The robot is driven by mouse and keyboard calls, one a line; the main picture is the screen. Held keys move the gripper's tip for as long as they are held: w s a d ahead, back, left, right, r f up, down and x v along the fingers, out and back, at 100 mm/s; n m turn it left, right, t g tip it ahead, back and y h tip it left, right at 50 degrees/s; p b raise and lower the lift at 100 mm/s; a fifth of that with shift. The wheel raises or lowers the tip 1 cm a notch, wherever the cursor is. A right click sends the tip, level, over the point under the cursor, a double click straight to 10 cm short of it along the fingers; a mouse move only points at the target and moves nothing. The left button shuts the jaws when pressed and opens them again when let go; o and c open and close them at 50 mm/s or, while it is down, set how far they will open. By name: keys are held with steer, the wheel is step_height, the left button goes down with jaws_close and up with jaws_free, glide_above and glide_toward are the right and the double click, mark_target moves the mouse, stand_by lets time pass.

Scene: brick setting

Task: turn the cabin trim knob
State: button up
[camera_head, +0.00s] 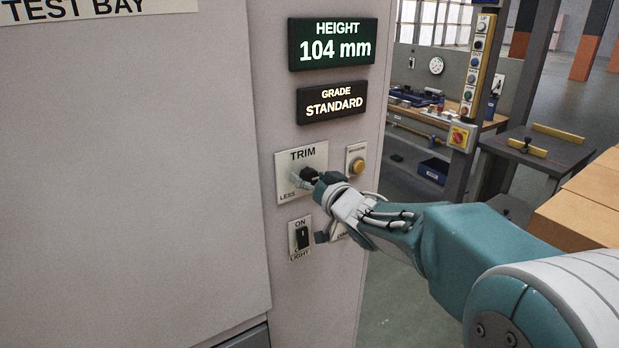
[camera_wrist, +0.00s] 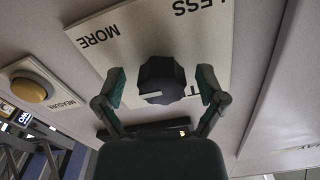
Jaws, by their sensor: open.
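The trim knob (camera_wrist: 160,80) is a dark, many-sided knob with a pale pointer line, on a white plate (camera_wrist: 100,22) marked LESS and MORE in the wrist view. My gripper (camera_wrist: 161,86) is open, with one finger on each side of the knob. Gaps seem to show between the fingers and the knob; I cannot tell for sure whether either touches. In the head view, my gripper (camera_head: 308,179) is at the TRIM plate (camera_head: 287,162) and covers much of the knob and the MORE label. The display (camera_head: 332,42) reads HEIGHT 104 mm.
A second display (camera_head: 331,102) reads GRADE STANDARD. A yellow MEASURE button (camera_head: 358,165) is right of the trim plate. A black LIGHT switch (camera_head: 302,237) is below, beside another control partly hidden by my gripper. Cardboard boxes (camera_head: 585,205) stand at the right, near my arm.

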steer(key=shift+a, duration=0.1)
steer(key=shift+a, duration=0.1)
steer(key=c, duration=1.1)
steer(key=shift+c, duration=0.2)
steer(key=shift+n, duration=0.4)
steer(key=n, duration=0.5)
steer(key=shift+r, duration=0.1)
steer(key=n, duration=0.6)
